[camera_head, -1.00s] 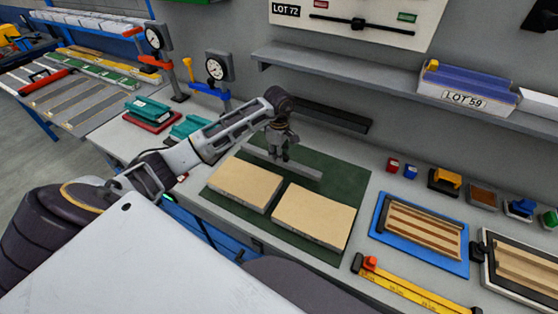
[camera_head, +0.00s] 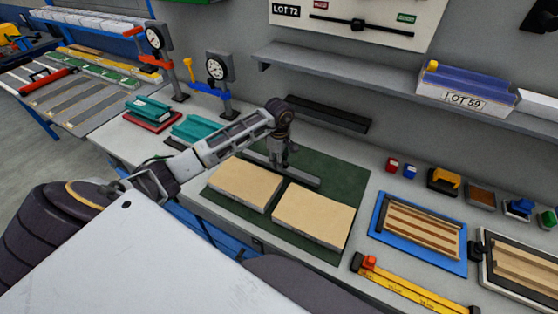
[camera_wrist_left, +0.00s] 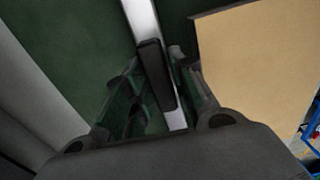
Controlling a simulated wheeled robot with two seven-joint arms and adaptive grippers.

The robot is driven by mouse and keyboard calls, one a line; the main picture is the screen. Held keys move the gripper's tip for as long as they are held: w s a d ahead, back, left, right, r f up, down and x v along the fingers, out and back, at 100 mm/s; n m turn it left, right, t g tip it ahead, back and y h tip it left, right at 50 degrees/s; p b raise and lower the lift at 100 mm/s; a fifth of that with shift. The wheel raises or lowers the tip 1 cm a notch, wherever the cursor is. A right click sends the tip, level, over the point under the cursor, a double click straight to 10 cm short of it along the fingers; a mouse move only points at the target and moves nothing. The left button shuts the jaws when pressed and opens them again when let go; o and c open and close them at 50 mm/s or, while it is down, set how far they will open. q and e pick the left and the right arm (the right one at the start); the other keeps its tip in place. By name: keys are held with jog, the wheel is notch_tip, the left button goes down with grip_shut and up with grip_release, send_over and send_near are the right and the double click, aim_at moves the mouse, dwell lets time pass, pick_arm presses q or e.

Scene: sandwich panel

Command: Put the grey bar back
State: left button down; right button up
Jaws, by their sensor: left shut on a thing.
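The grey bar (camera_head: 303,178) is long and narrow, on or just above the dark green mat (camera_head: 342,183), behind the two tan panels (camera_head: 245,185) (camera_head: 313,216). I cannot tell whether it touches the mat. My left gripper (camera_head: 278,163) is shut on the bar, reaching down on it from above. In the left wrist view, the bar (camera_wrist_left: 141,18) runs between the fingers (camera_wrist_left: 160,98), with a dark block against it. A tan panel (camera_wrist_left: 262,65) lies to its right. My right gripper is not in view.
A dark rail (camera_head: 325,113) lies along the wall behind the mat. Dial gauges (camera_head: 217,70) and teal blocks (camera_head: 192,128) stand to the left. A blue tray (camera_head: 382,225) with wooden strips and a yellow ruler (camera_head: 410,292) lie to the right. A shelf (camera_head: 350,68) overhangs the back.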

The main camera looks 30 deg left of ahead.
pick_arm(q)
jog(key=c, duration=1.2)
grip_release()
jog(key=shift+f, duration=0.1)
jog(key=shift+r, duration=0.2)
notch_tip(320, 180, up, 9)
jog(key=shift+r+b, duration=0.2)
jog(key=shift+b, duration=0.85)
jog(key=shift+r, duration=1.25)
jog(key=shift+o, duration=0.4)
